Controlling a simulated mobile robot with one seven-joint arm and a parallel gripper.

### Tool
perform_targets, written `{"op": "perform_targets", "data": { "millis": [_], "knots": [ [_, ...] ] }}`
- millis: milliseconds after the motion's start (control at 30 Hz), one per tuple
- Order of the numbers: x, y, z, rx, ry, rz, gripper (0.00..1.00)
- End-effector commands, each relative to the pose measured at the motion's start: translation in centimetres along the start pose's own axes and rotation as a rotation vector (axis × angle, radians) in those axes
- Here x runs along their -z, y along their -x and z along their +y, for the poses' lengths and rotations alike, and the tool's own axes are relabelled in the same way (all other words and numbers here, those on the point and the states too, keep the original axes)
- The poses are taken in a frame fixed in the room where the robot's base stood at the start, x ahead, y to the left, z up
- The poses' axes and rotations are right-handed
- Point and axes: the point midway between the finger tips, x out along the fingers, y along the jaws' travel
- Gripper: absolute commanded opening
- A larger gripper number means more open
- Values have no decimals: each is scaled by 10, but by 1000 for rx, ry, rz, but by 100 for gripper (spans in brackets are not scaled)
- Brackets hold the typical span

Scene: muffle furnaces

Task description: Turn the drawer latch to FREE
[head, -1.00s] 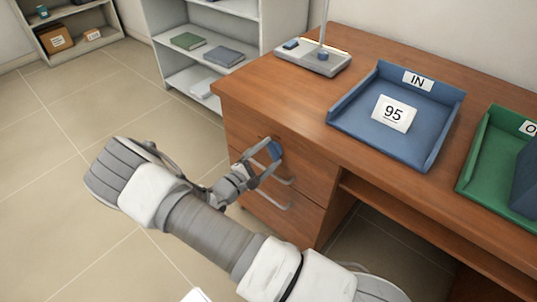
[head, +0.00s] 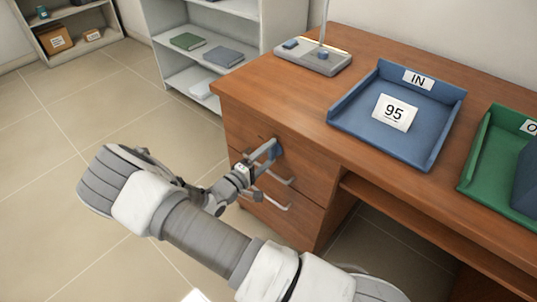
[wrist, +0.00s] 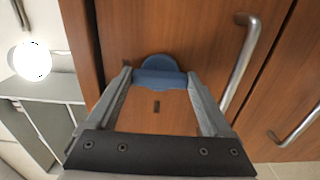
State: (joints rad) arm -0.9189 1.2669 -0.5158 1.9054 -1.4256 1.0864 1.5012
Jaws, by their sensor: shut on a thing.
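The drawer latch is a blue round knob with a bar-shaped grip (wrist: 160,72) on the wooden drawer front (wrist: 150,30). It also shows in the head view (head: 278,149), partly hidden by my gripper. My gripper (wrist: 160,80) has a finger on each side of the latch's grip and is shut on it. The grip lies straight across between the fingertips in the wrist view. A small dark mark (wrist: 156,107) shows on the wood near the latch. No readable FREE label shows.
Metal drawer handles (wrist: 243,60) (head: 271,201) stick out beside the latch and on the drawer below. The desk top holds a blue IN tray (head: 349,122) with a card reading 95, a green tray (head: 477,160) and a lamp base (head: 313,60). Shelves (head: 175,72) stand behind; the floor at left is clear.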

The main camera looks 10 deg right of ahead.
Motion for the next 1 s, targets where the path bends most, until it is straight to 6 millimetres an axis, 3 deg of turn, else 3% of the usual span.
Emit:
{"op": "perform_targets", "data": {
  "millis": [400,433,500,767,867,1000],
  "knots": [
    [2,1,0,1,-10,3,29],
    [2,1,0,1,-10,3,90],
    [2,1,0,1,-10,3,100],
    [1,2,0,1,-7,2,100],
    [1,10,1,2,-7,4,100],
    [1,35,2,2,-6,5,100]
  ]
}}
